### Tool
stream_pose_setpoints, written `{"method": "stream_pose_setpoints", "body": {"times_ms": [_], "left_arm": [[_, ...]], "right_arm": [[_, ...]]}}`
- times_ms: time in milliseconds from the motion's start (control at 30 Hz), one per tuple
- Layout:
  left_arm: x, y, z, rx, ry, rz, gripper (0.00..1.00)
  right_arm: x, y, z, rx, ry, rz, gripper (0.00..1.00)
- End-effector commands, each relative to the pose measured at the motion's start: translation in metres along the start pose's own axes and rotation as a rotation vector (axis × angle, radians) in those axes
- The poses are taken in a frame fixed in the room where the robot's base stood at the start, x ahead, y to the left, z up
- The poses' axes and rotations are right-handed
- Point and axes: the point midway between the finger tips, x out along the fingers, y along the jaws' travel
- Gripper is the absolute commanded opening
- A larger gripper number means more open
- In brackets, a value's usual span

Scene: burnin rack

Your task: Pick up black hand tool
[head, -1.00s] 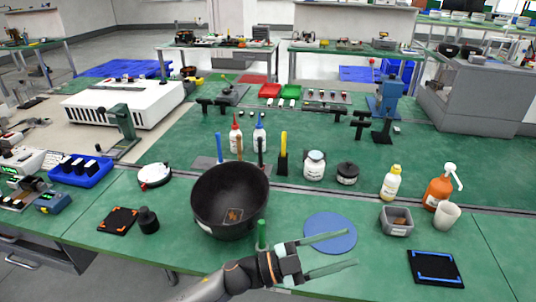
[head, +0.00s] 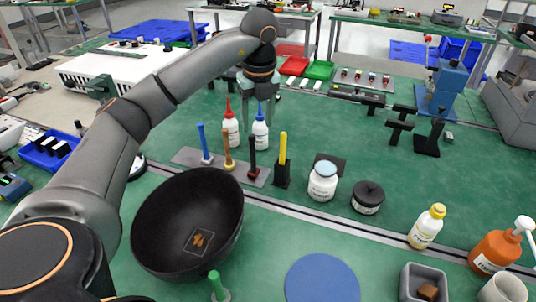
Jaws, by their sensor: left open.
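A black hand tool (head: 253,158) stands upright on a grey plate (head: 190,156), at the right of a row with a blue-handled tool (head: 204,142) and a tan-handled one (head: 228,150). My left gripper (head: 257,120) is open and empty, its fingers pointing down. In the picture it is above the black tool, overlapping the area of the red-tipped bottle (head: 230,128) and the blue-tipped bottle (head: 260,130). I cannot tell the exact depth between them. My right gripper is not in view.
A large black bowl (head: 160,222) stands in front of the plate. A yellow-handled tool in a black holder (head: 282,172), a white jar (head: 322,182) and a black jar (head: 367,198) stand to the right. A blue disc (head: 322,280) lies in front.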

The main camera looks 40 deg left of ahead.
Motion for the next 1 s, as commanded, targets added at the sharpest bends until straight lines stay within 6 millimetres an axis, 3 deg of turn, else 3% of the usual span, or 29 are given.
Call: {"method": "stream_pose_setpoints", "body": {"times_ms": [100, 233, 400, 667, 1000], "left_arm": [[0.004, 0.005, 0.005, -0.019, -0.015, 0.014, 0.59], [0.027, 0.006, 0.005, -0.02, -0.015, 0.018, 0.59], [0.056, 0.006, 0.005, -0.019, -0.013, 0.015, 0.59], [0.077, 0.007, 0.005, -0.017, -0.014, 0.013, 0.59], [0.12, 0.014, 0.003, -0.017, -0.013, 0.012, 0.59]], "right_arm": [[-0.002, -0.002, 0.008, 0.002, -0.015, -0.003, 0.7], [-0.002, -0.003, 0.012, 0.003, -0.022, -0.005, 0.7], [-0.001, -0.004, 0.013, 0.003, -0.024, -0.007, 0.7], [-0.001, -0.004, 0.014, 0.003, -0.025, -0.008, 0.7], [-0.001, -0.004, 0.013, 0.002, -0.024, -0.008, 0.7]]}}
